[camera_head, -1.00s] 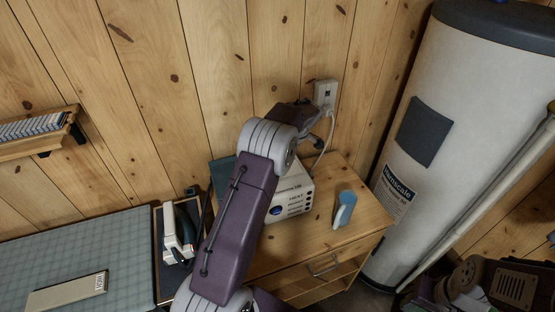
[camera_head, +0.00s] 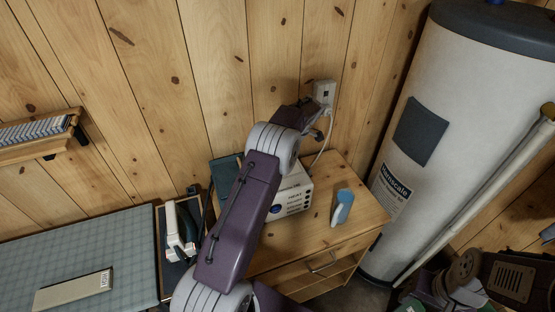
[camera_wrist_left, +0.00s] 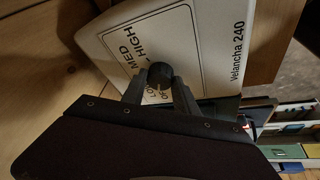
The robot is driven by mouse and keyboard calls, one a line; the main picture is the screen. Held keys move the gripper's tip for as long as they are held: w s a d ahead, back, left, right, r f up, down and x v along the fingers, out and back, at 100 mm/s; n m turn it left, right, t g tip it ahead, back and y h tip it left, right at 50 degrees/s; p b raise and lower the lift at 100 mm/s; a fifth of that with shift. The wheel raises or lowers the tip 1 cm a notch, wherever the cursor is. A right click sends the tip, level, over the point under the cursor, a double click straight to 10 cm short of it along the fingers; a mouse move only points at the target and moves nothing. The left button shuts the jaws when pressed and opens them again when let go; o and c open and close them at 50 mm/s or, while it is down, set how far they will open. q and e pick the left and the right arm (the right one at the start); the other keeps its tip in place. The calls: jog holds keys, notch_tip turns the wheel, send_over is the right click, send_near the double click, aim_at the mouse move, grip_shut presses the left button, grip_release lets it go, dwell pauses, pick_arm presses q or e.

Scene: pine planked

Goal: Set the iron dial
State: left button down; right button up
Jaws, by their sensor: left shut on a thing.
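In the left wrist view, my left gripper (camera_wrist_left: 160,92) is shut on a small dark round dial (camera_wrist_left: 160,74), a finger on each side of it. The dial sits on a pale panel (camera_wrist_left: 207,38) marked "LOW", "MED", "HIGH" and "Velancha 240". The dial hides part of the lettering, so its setting cannot be read. In the head view, my purple and grey arm covers part of a white box (camera_head: 296,196) with printed lettering on the wooden cabinet. My right gripper is not in view.
A blue and white object (camera_head: 342,207) stands on the cabinet top (camera_head: 300,240), right of the box. A cord runs up to a wall outlet (camera_head: 325,92). A large white tank (camera_head: 440,130) stands at the right, and a grey gridded mat (camera_head: 120,240) lies at the left.

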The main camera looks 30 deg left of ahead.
pick_arm(q)
jog(key=c, duration=0.9)
grip_release()
jog(key=shift+d+f, duration=0.1)
jog(key=shift+c, duration=0.2)
jog(key=v, duration=0.9)
